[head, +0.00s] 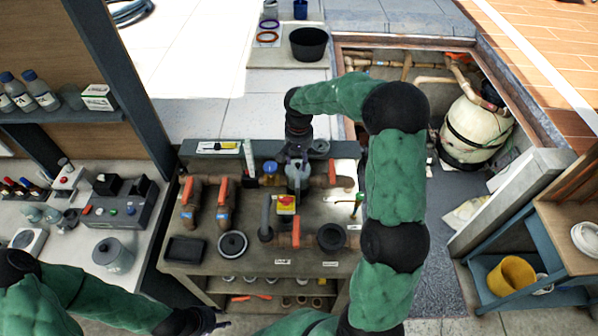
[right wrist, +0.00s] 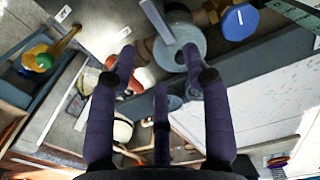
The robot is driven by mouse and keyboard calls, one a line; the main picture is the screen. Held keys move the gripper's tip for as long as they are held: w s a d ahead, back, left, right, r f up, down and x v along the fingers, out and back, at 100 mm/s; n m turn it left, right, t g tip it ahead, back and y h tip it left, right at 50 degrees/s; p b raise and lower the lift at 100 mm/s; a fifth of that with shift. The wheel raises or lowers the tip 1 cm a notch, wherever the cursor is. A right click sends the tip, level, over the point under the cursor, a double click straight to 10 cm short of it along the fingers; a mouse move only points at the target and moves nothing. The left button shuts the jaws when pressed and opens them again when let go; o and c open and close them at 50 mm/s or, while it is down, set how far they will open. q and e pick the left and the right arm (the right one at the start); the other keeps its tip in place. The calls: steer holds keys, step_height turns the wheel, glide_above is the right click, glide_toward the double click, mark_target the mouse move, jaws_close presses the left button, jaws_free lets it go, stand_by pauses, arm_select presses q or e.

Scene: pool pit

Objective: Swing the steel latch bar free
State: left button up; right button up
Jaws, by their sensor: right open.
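The steel latch bar (right wrist: 157,20) is a short flat grey strip in the right wrist view, running from the top edge to a round grey cap (right wrist: 180,52). In the head view the bar is too small and covered to pick out. My right gripper (head: 297,155) hangs above the back of the workbench, over the grey pump body (head: 298,176). In the right wrist view its fingers (right wrist: 159,72) are spread and empty; one fingertip overlaps the cap, and contact cannot be judged. My left gripper (head: 205,320) is low at the bottom edge, its fingers unclear.
A blue knob (right wrist: 240,21) sits close beside the cap. A side counter (head: 75,262) stands left; the open pit (head: 440,85) lies behind right.

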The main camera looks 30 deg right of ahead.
mark_target(299, 177)
step_height(299, 177, down, 9)
steer(key=shift+w+d+r, duration=0.1)
steer(key=shift+w, duration=0.05)
stand_by(0.4)
jaws_close()
